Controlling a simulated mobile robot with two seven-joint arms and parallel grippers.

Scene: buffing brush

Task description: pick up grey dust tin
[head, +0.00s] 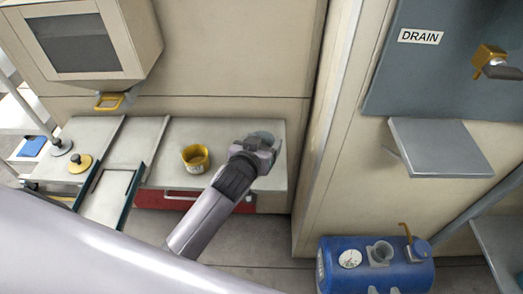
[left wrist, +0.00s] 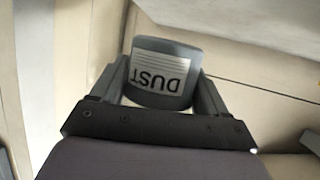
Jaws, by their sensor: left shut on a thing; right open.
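The grey dust tin (left wrist: 163,75) is between the fingers of my left gripper (left wrist: 163,90) in the left wrist view. Its white label reads DUST and appears upside down. In the head view my left gripper (head: 262,146) is over the right part of the light counter, and only the top of the grey tin (head: 265,136) shows past it. The gripper is shut on the tin. I cannot tell whether the tin still touches the counter. My right gripper is not in view.
A yellow tin (head: 195,158) stands on the counter (head: 160,180) left of the gripper. A blue tank (head: 375,265) is on the floor at lower right. A grey shelf (head: 440,148) juts out under the DRAIN panel.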

